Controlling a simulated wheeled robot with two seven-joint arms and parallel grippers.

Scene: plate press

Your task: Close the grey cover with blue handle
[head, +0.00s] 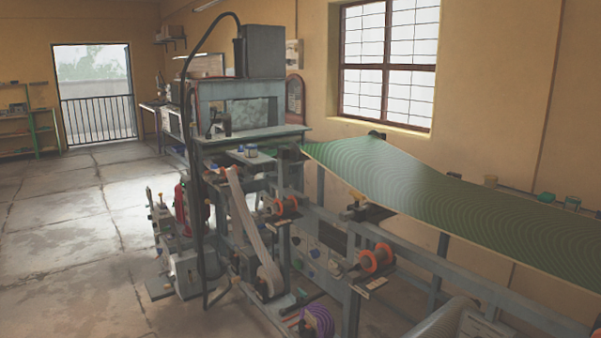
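The plate press (252,132) stands at the middle of the head view, a grey-green frame with a window-like opening and a flat bed in front. A dark grey box (264,52) sits on top of it. I cannot clearly pick out a grey cover with a blue handle, so I cannot tell whether it is open or closed. Small bluish items lie on the ledge below the press bed, too small to identify. Neither of my grippers is in view.
A long green patterned sheet (450,203) runs from the press to the right edge. Below it are a metal frame and orange-flanged spools (376,258). A purple roll (317,321) is low at the front. The concrete floor (70,230) at left is clear.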

